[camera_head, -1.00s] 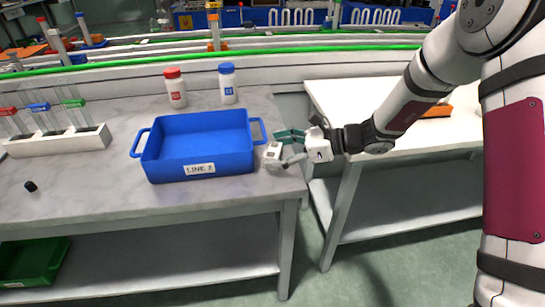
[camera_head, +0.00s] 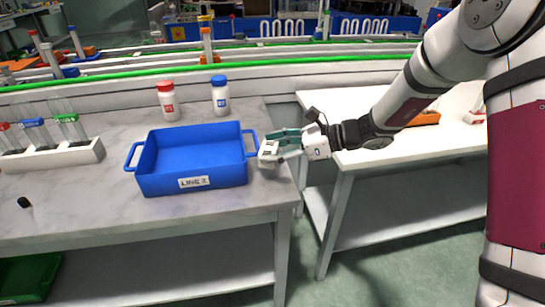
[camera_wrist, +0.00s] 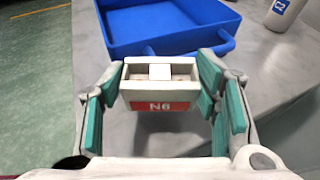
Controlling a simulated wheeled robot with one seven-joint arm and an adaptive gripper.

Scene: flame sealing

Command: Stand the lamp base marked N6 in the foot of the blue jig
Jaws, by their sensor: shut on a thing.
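The lamp base marked N6 (camera_wrist: 160,88) is a white block with a red label reading N6. It is between the two green-padded fingers of my gripper (camera_wrist: 161,72), which is shut on it. In the head view, the gripper (camera_head: 277,147) and the small white lamp base (camera_head: 267,151) are just right of the blue tray, over the table's right end. I cannot tell whether the base touches the table. Posts with blue parts (camera_head: 76,42) stand at the back left; I cannot tell whether one is the blue jig, and its foot is not clear.
A blue tray with side handles (camera_head: 192,183) stands left of the gripper. A red-capped bottle (camera_head: 168,105) and a blue-capped bottle (camera_head: 220,100) stand behind it. A white tube rack (camera_head: 52,158) and a small black piece (camera_head: 24,202) are at left. Another table (camera_head: 430,150) stands right.

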